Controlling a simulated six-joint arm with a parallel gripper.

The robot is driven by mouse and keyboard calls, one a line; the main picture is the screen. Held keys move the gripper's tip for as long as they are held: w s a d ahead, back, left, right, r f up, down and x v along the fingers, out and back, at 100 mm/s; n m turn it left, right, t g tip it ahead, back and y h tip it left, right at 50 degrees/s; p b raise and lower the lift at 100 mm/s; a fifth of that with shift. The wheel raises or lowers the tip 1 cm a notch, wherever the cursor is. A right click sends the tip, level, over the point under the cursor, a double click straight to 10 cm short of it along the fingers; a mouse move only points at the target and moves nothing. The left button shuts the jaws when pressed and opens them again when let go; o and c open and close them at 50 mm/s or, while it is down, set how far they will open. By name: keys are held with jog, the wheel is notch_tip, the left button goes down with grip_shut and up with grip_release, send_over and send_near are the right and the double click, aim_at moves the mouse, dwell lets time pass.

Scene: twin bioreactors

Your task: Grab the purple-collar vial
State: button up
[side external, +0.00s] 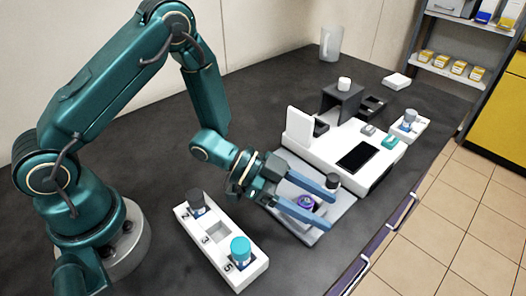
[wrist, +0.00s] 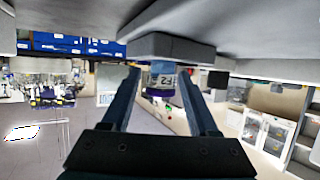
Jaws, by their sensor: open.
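The purple-collar vial (side external: 306,202) stands on a grey and white platform (side external: 311,237) in the side external view. In the wrist view the vial (wrist: 162,80) shows a pale label and a purple collar, with its upper part by a dark grey block. My gripper (side external: 331,210) is open, its two long blue fingers reaching over the platform. The purple vial lies between the fingers in both views, and I see no clear grip on it. The fingers (wrist: 158,75) spread to both sides of it in the wrist view.
A dark-capped vial (side external: 333,182) stands close to the far finger. A white numbered rack (side external: 213,232) holds a dark-capped vial and a teal-capped vial (side external: 240,250). A white device with a black screen (side external: 359,158) stands behind. The dark bench front is clear.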

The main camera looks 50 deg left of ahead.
jog(key=shift+w+d+f, duration=0.15)
jog(key=shift+d, duration=0.1)
grip_shut()
jog(key=shift+r, duration=0.2)
